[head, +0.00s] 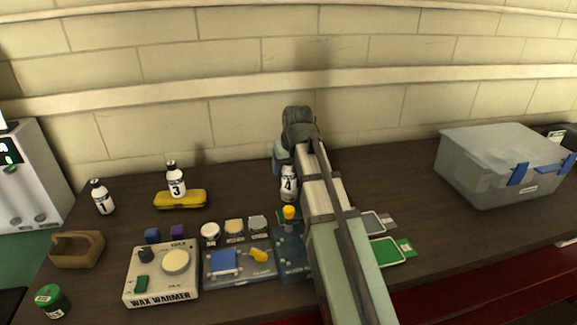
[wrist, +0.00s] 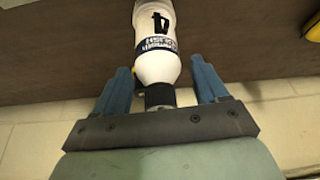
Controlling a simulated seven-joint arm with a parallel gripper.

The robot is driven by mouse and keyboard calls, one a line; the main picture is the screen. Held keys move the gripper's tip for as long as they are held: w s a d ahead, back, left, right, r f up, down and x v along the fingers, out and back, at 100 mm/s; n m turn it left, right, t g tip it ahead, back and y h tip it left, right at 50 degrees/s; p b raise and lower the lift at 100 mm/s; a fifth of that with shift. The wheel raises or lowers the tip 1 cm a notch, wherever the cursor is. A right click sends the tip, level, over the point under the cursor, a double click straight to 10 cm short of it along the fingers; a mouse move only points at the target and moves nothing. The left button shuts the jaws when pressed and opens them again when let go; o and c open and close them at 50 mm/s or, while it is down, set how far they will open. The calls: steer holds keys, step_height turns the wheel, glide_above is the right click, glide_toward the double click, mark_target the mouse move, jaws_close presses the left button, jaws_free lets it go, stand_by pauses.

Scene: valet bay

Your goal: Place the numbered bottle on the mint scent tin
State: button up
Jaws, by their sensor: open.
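A white bottle marked 4 (head: 288,185), with a dark band, is upright beside my arm in the head view; my gripper covers its top. In the wrist view a white bottle (wrist: 158,68) lies between the two blue fingers of my gripper (wrist: 160,70), its black cap toward the palm. The fingers are apart and open, with gaps at the bottle's sides. Bottle 3 (head: 175,182) stands at the yellow case, and bottle 1 (head: 103,198) stands at the left. Small round tins (head: 210,232) sit in a row mid-table; I cannot read which is mint.
A wax warmer box (head: 161,273), a grey tray with blue and yellow pieces (head: 238,273), and a brown caddy (head: 77,250) fill the front left. A green-lidded jar (head: 51,300) stands near the corner. A grey bin (head: 497,165) stands right.

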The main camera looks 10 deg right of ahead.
steer(key=shift+r, duration=0.1)
steer(key=v, duration=1.2)
